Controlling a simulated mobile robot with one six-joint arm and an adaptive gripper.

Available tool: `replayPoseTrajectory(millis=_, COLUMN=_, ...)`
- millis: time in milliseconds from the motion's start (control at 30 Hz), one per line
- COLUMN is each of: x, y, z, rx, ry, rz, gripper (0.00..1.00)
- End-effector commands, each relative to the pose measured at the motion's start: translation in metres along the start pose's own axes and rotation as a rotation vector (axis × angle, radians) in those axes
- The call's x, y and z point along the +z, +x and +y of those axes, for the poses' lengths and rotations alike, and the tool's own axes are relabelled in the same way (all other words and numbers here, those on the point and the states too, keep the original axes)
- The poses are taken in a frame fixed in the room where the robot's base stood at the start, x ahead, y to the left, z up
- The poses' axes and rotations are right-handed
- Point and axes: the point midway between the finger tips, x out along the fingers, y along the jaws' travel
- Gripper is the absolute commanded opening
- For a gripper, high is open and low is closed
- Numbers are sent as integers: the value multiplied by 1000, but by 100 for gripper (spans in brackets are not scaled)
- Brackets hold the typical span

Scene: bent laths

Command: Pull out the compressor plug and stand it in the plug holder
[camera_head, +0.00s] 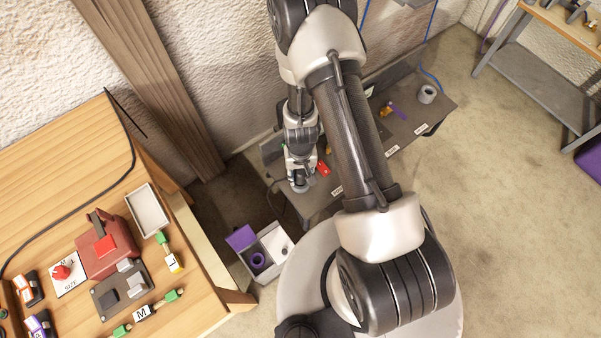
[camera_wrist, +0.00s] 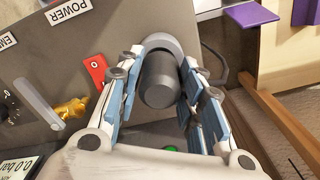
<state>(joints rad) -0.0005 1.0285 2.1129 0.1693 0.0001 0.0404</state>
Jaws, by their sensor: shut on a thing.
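The compressor plug (camera_wrist: 158,82) is a dark grey cylinder in the wrist view. Its far end meets a lighter grey round collar (camera_wrist: 160,42) on the grey panel. I cannot tell whether it is fully seated there. My gripper (camera_wrist: 163,66) is shut on the plug, with one finger on either side. In the head view my gripper (camera_head: 300,180) is low at the left end of the grey bench, and the plug is mostly hidden. A dark cable curves beside the right finger. I cannot make out the plug holder for certain in either view.
A red switch marked 0 (camera_wrist: 96,70), a brass valve (camera_wrist: 70,109) and a POWER label (camera_wrist: 68,11) are on the panel left of my gripper. A wooden table (camera_head: 70,170) is at left. Open floor lies right.

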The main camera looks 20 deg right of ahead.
Motion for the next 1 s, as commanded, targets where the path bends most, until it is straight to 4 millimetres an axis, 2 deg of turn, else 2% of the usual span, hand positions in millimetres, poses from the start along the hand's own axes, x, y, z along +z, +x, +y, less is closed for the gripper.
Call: replayPoseTrajectory(millis=1000, x=0, y=8, z=0, rx=0, ry=0, rz=0, gripper=0)
